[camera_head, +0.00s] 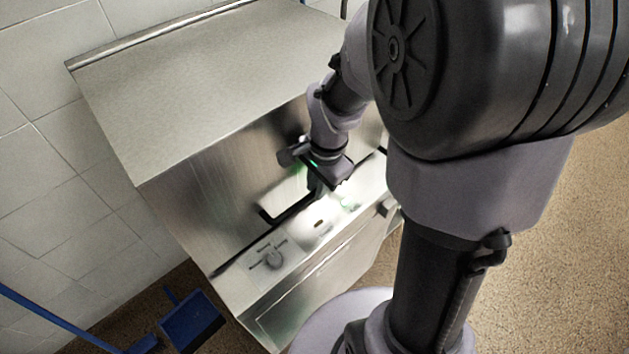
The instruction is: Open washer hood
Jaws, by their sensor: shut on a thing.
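The washer is a stainless steel box with a large hood (215,175) that has a sloped top and a flat front face. The fingertips and the right part of the handle are partly hidden by my wrist.
My arm covers the right side of the view. A tiled wall (60,190) stands close on the left. A blue dustpan (190,320) and a blue pole (50,318) are at the lower left. Brown speckled floor (530,250) is clear on the right.

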